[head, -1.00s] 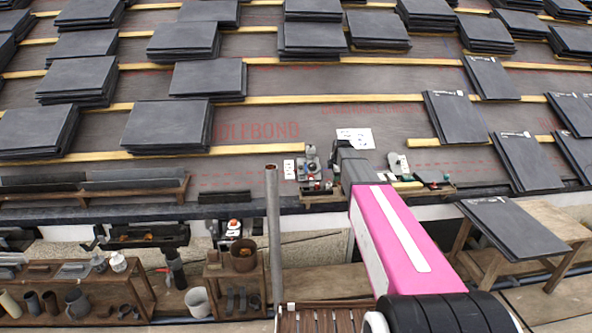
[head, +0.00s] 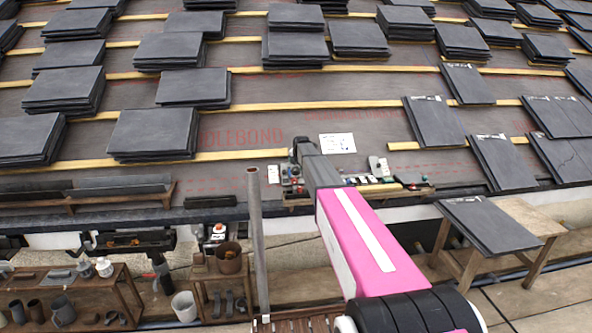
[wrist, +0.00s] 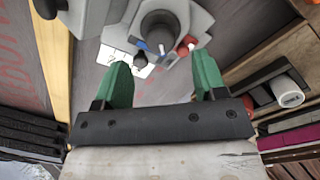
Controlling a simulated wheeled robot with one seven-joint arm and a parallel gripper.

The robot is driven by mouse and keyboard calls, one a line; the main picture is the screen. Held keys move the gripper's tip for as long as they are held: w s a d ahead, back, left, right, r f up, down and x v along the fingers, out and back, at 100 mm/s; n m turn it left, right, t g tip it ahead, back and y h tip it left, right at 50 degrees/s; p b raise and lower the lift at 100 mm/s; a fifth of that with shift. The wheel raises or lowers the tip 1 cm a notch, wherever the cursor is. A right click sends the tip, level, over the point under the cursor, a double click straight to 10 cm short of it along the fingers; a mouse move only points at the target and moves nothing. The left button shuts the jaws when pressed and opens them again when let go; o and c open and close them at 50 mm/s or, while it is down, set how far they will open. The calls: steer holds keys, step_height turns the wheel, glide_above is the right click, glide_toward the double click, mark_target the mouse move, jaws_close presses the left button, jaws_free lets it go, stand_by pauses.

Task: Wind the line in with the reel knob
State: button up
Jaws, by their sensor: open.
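In the wrist view, my gripper (wrist: 162,74) is open, with its two green fingers spread apart and nothing between them. Beyond the fingertips is a light grey device (wrist: 196,28) with a round dark grey knob-like part (wrist: 160,28), which looks like the reel and its knob. The knob lies roughly in line with the gap, apart from the fingers. Small blue, black and red parts sit at the device's near side. I see no line clearly. In the head view, my arm hides the gripper and most of the device.
A white printed sheet (head: 337,143) lies on the roof membrane behind my arm. An upright grey pole (head: 258,240) stands left of my arm. Slate stacks (head: 155,133) cover the roof battens.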

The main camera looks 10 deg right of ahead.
mark_target(296, 169)
steer(key=x, duration=0.5)
steer(key=shift+w, duration=0.1)
steer(key=c, duration=0.9)
steer(key=shift+m, duration=0.3)
